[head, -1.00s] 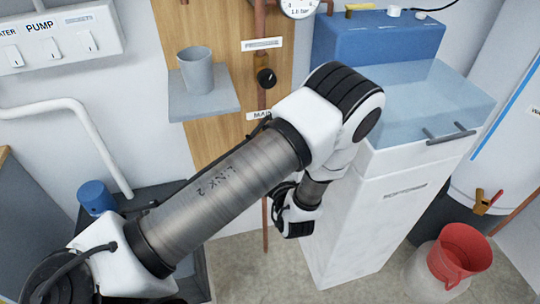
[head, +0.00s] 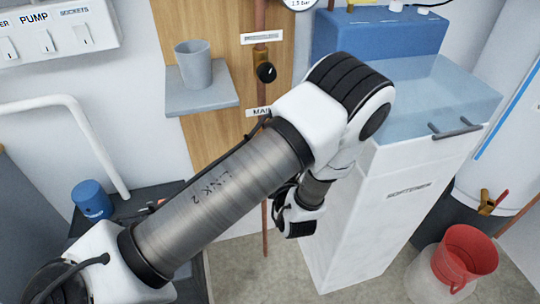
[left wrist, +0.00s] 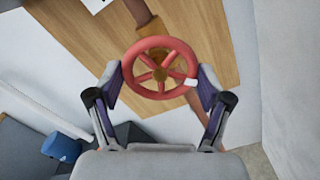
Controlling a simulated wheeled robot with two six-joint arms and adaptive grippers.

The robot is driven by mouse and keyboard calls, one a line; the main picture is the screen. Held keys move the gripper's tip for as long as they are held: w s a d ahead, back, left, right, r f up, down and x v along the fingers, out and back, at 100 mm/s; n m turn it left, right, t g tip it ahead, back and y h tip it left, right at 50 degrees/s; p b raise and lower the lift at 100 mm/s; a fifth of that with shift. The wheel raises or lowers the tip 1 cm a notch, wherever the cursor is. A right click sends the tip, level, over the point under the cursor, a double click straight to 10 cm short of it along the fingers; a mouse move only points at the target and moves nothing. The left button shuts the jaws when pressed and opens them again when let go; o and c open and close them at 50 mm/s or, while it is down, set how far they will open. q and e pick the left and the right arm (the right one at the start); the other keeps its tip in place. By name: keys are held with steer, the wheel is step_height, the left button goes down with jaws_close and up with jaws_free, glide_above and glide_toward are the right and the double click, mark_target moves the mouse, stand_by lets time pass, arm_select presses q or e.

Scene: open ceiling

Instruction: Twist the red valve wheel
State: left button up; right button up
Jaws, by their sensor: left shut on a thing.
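The red valve wheel (left wrist: 138,50) is in the left wrist view, in front of a wooden board on a copper-coloured pipe. It has several spokes, a brass hub and a white mark on the lower right of its rim. My left gripper (left wrist: 160,82) is shut on the wheel, with one finger at each side of the rim. In the head view, my left arm crosses the middle and hides the wheel; the gripper's fingers do not show there. My right gripper is in neither view.
A white softener cabinet (head: 350,225) stands close right of my arm. A grey shelf (head: 205,101) holds a grey cup (head: 195,68) at upper left. A red bucket (head: 466,257) stands at lower right. A blue container (head: 92,199) is at left.

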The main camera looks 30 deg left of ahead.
arm_select(q)
steer(key=shift+w+n+b, duration=0.1)
steer(key=shift+n+b, duration=0.3)
steer(key=shift+n, duration=0.7)
steer(key=shift+r, duration=0.1)
steer(key=o, duration=1.1)
